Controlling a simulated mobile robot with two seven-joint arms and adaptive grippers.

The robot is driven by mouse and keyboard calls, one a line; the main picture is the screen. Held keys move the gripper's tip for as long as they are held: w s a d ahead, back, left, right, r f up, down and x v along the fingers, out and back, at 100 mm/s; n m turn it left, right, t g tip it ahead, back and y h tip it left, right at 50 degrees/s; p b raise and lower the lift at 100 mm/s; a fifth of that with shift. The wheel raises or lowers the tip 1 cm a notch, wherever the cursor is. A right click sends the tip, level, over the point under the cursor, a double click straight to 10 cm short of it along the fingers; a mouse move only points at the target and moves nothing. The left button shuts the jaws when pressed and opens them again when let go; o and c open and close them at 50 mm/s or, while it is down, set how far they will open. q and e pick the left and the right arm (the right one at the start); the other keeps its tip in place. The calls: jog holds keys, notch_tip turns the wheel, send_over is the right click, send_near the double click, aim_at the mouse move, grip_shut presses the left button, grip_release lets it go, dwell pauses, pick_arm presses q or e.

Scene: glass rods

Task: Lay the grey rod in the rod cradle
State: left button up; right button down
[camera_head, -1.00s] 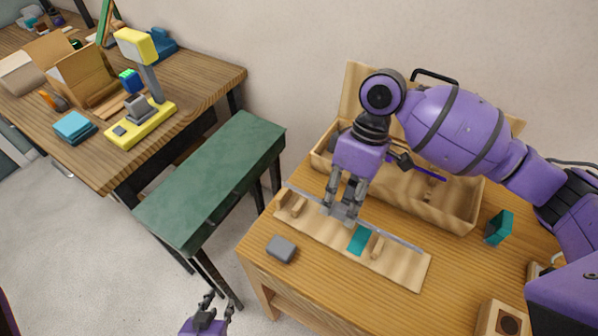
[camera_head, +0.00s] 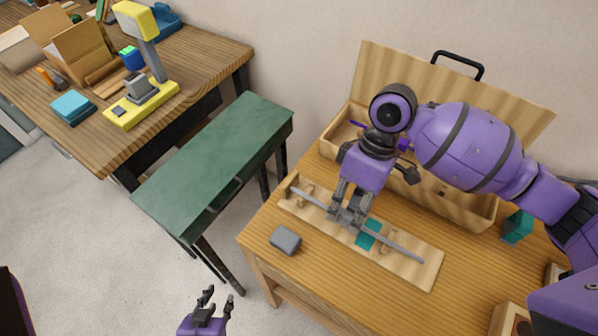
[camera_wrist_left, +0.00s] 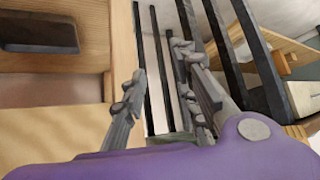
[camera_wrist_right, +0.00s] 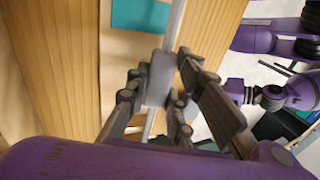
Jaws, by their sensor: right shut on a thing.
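The grey rod (camera_head: 400,249) is long and thin, with a thicker grey middle (camera_wrist_right: 160,78) in the right wrist view. My right gripper (camera_head: 347,217) is shut on that middle part. The rod lies lengthwise over the rod cradle (camera_head: 420,272), a pale wooden board with small upright supports (camera_head: 305,185). The rod is close above or at the supports; I cannot tell whether it touches them. My gripper hides part of the cradle. My left gripper (camera_head: 213,297) is open and empty, low and away from the table; its fingers also show in the left wrist view (camera_wrist_left: 165,75).
A teal patch (camera_head: 369,235) is on the cradle board. A grey block (camera_head: 285,240) lies on the table left of it. An open wooden case (camera_head: 465,205) stands behind, with a teal block (camera_head: 517,226) to its right. A green bench (camera_head: 215,160) stands left.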

pick_arm(q)
jog(key=shift+s+a+r, duration=0.1)
jog(key=shift+a+r, duration=0.05)
jog(key=shift+a, duration=0.05)
pick_arm(e)
jog(key=shift+r, duration=0.25)
jog(key=shift+r+p, duration=0.35)
jog(key=shift+p, duration=0.05)
jog(key=shift+r, duration=0.1)
pick_arm(q)
jog(key=shift+w+a+r, duration=0.1)
jog(key=shift+w+r, duration=0.15)
jog(key=shift+r, duration=0.3)
jog(key=shift+w, duration=0.1)
jog(key=shift+w+d+r, duration=0.2)
jog(key=shift+w+d, duration=0.1)
jog(key=shift+w, duration=0.15)
